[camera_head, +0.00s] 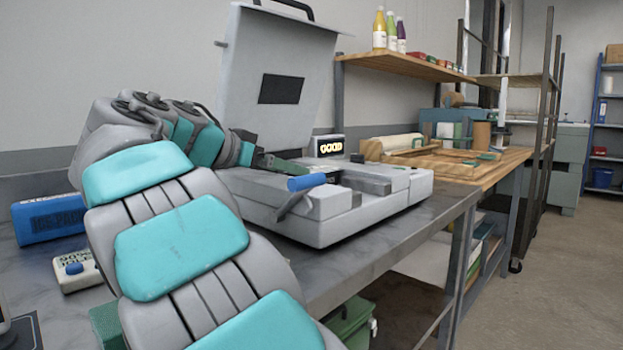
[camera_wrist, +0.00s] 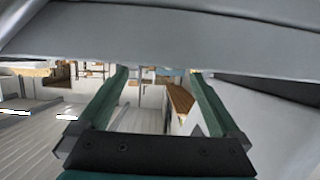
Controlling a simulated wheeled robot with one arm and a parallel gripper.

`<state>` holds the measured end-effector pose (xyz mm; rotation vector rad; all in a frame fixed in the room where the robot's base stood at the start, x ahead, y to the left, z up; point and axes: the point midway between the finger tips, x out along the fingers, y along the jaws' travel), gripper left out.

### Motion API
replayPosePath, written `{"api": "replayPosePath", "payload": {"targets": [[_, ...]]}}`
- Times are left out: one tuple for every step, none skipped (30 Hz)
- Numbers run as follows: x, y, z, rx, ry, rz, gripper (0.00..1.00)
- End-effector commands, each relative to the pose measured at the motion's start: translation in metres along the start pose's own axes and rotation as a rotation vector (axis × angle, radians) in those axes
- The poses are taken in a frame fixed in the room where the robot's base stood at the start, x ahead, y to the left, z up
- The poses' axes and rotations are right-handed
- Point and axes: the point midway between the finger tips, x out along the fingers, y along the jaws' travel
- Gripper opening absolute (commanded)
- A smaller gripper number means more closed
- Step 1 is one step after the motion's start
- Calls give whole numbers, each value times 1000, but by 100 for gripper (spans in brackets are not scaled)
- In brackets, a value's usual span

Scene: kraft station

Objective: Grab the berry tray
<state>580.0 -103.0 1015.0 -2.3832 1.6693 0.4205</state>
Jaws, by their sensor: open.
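No berry tray can be made out for certain in either view. Small red and green items (camera_head: 430,61) sit on the wooden wall shelf, too small to identify. My gripper (camera_head: 285,165) is over the back of the grey bench machine (camera_head: 330,220), in front of its raised lid (camera_head: 280,75). In the wrist view my gripper (camera_wrist: 161,74) has its two green fingers apart, with nothing seen between them. A grey panel crosses the top of that view, close to the fingertips. The machine's interior is partly hidden by my arm.
The machine has a blue-ended handle (camera_head: 306,182) at its front. A blue box (camera_head: 48,219) and a white box with a blue button (camera_head: 77,270) lie at left. Bottles (camera_head: 390,32) stand on the shelf (camera_head: 400,64). Floor at right is clear.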

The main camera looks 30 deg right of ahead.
Motion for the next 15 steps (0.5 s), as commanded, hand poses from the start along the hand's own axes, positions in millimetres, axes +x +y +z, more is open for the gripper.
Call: {"api": "replayPosePath", "payload": {"targets": [[9, 1, 0, -3, -1, 4, 100], [14, 1, 0, -3, -1, 4, 100], [19, 1, 0, -3, -1, 4, 100], [22, 1, 0, -2, -1, 4, 100], [24, 1, 0, -2, -1, 3, 100], [26, 1, 0, -1, -1, 3, 100], [28, 1, 0, -1, 0, 2, 100], [30, 0, 0, -1, 0, 2, 100], [32, 0, -1, -1, 0, 2, 100], [34, 0, -1, -1, 0, 2, 100], [37, 0, -1, -1, 0, 1, 100], [42, 0, -1, -1, 0, 1, 100], [46, 0, -1, -1, -1, 1, 100], [51, 0, 0, -2, 0, 2, 100], [58, 1, 0, -4, -1, 3, 100]]}}
